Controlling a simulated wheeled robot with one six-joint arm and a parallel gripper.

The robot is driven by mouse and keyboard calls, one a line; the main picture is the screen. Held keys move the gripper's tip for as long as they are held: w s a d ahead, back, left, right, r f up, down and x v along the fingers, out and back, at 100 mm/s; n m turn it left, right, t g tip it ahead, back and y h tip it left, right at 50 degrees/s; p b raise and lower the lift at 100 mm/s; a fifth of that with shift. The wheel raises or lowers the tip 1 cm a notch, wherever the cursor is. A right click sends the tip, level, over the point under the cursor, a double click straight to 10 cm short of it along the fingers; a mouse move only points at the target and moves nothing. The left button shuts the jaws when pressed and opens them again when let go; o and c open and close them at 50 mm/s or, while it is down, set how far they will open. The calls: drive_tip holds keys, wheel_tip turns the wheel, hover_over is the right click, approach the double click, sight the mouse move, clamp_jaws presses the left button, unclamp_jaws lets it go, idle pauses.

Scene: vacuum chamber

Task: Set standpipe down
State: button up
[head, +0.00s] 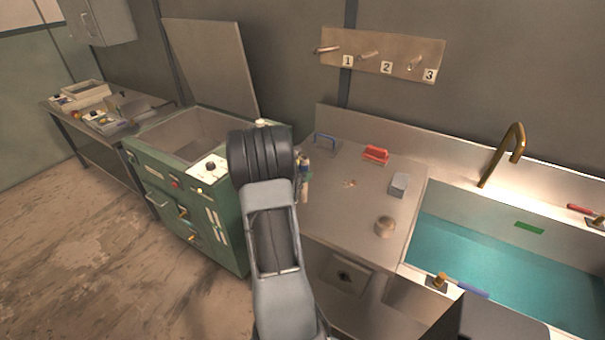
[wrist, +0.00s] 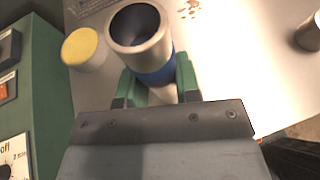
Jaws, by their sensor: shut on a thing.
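The standpipe (wrist: 150,55) is a hollow metal tube with a blue band low on it. In the wrist view I look into its open top. My gripper (wrist: 156,80) has green fingers, one on each side of the blue band, and is shut on the standpipe. It is over or at the left part of the steel counter (head: 335,215); I cannot tell whether its foot touches. In the head view my arm hides most of the gripper and standpipe.
A yellow-lidded white jar (wrist: 85,48) stands close left of the standpipe. The water-filled sink (head: 500,250) lies right; a green cabinet (head: 195,215) left.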

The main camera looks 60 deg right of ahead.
drive_tip(key=shift+f, duration=0.1)
drive_tip(key=o, duration=1)
drive_tip(key=shift+o, duration=0.2)
drive_tip(key=b+v, duration=0.1)
drive_tip(key=v, duration=1.1)
drive_tip(key=s+a+r+m+t+y, duration=0.1)
drive_tip(key=a+m+t+y, duration=0.3)
drive_tip(key=a, duration=1.3)
drive_tip(key=s+a+r+m+t+y, duration=0.2)
drive_tip(key=a+m+y, duration=0.7)
drive_tip(key=a, duration=0.9)
wheel_tip(320, 180, up, 2)
drive_tip(key=shift+s+a+r+m+t, duration=0.1)
drive_tip(key=shift+s+a+m+t, duration=0.25)
drive_tip(key=shift+m+t, duration=0.6)
